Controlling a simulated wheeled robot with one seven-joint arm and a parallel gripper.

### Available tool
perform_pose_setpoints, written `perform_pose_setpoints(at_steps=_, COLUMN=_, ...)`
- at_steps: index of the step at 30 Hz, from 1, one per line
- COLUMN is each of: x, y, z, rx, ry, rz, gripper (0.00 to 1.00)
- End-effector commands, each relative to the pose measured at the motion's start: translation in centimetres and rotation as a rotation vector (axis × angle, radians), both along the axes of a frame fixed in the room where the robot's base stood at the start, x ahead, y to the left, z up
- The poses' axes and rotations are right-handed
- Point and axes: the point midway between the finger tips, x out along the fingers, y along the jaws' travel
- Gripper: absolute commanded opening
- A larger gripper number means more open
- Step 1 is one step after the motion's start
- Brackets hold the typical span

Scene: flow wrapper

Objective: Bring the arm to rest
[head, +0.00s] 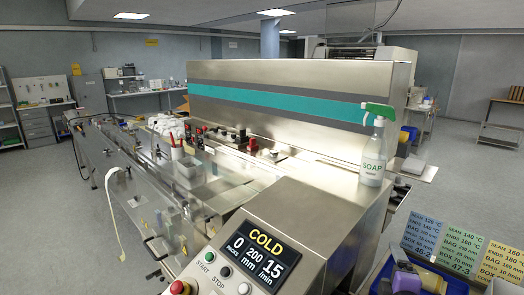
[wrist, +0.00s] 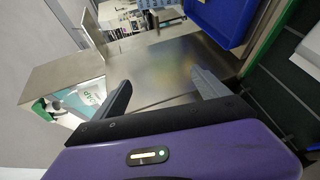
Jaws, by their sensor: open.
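My gripper (wrist: 160,78) shows in the wrist view. Its two grey fingers stand wide apart with nothing between them, over a bare steel surface (wrist: 155,65). Its purple body fills the bottom of that view. In the head view I cannot clearly make out my gripper or arm. A purple thing (head: 405,281) is at the bottom right there, and I cannot tell if it is part of me.
A soap bottle (head: 373,155) with a green spray head stands on the steel machine (head: 300,85); it also shows left of my fingers in the wrist view (wrist: 88,97). A blue bin (wrist: 222,18) is at upper right there. The control panel (head: 258,255) is in front.

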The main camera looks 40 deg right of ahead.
Motion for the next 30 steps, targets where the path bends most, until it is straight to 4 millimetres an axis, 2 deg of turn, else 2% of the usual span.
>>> perform_pose_setpoints(at_steps=1, x=0.1, y=2.1, z=-1.1, rx=0.022, ry=-0.02, rz=0.07, gripper=0.85)
perform_pose_setpoints(at_steps=4, x=0.5, y=6.7, z=-2.9, rx=0.099, ry=-0.089, rz=0.204, gripper=0.85)
perform_pose_setpoints(at_steps=8, x=-0.3, y=13.2, z=-5.0, rx=0.252, ry=-0.18, rz=0.354, gripper=0.85)
perform_pose_setpoints(at_steps=13, x=-3.3, y=22.0, z=-6.9, rx=0.525, ry=-0.305, rz=0.486, gripper=0.85)
perform_pose_setpoints(at_steps=18, x=-7.8, y=29.9, z=-6.8, rx=0.849, ry=-0.441, rz=0.53, gripper=0.85)
perform_pose_setpoints(at_steps=21, x=-10.3, y=33.5, z=-5.7, rx=1.03, ry=-0.526, rz=0.515, gripper=0.85)
perform_pose_setpoints(at_steps=24, x=-12.3, y=36.0, z=-4.5, rx=1.175, ry=-0.602, rz=0.482, gripper=0.85)
perform_pose_setpoints(at_steps=30, x=-14.2, y=38.0, z=-3.0, rx=1.319, ry=-0.688, rz=0.431, gripper=0.85)
